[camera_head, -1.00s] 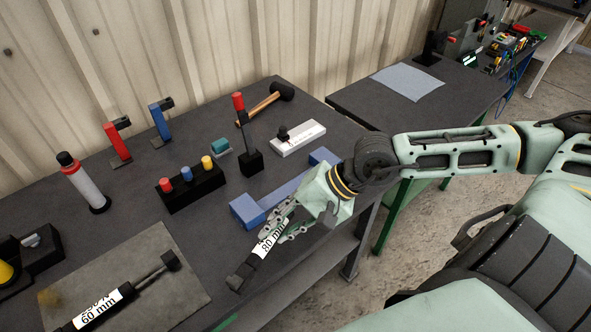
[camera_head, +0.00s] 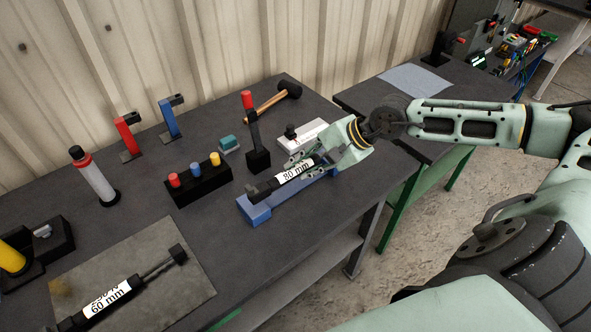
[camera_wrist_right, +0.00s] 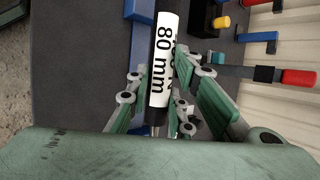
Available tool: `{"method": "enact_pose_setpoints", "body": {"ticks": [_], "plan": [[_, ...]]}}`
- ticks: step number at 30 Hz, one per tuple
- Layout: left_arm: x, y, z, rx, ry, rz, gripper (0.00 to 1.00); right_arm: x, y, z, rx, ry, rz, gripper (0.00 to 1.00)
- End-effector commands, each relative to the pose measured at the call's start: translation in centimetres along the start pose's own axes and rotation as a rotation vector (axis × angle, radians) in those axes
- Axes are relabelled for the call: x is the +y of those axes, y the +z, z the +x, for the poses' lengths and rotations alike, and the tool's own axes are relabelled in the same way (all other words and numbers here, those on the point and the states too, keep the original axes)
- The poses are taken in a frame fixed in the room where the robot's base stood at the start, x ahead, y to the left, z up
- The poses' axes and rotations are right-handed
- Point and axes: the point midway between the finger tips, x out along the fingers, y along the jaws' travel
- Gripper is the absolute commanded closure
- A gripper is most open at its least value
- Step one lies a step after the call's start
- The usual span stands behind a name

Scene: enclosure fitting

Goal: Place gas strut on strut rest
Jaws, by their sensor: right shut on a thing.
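My right gripper (camera_head: 308,166) is shut on a gas strut (camera_head: 294,174) with a white "80 mm" label and a black end. The strut also shows between the fingers in the right wrist view (camera_wrist_right: 163,60). The blue strut rest (camera_head: 256,212) lies near the table's front edge, with a raised block at its near left end. The strut is held over the rest, roughly along its length. Whether they touch is unclear. A second gas strut (camera_head: 107,296), labelled "60 mm", lies on a grey mat (camera_head: 185,290). My left gripper is not in view.
Behind the rest stand a black post with a red top (camera_head: 249,120) and a white block with a black knob (camera_head: 305,133). A black block with coloured pegs (camera_head: 200,187) is to the left. A mallet (camera_head: 285,92) lies behind.

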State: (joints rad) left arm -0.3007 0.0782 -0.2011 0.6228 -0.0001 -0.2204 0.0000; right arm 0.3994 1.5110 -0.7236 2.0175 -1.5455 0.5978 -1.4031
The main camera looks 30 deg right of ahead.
Motion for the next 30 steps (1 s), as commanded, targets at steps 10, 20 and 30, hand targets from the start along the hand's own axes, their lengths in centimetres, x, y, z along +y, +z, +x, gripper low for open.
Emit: {"method": "enact_pose_setpoints", "body": {"ticks": [10, 20, 30], "plan": [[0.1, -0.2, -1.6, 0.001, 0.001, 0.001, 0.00, -2.0, -1.7, 3.7, 0.000, -0.001, -0.001, 1.00], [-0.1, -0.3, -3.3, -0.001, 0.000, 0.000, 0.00, 0.1, -2.8, 6.3, 0.000, 0.001, 0.002, 1.00], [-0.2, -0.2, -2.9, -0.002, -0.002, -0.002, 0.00, 0.6, -3.1, 7.0, 0.000, -0.001, -0.001, 1.00]]}}
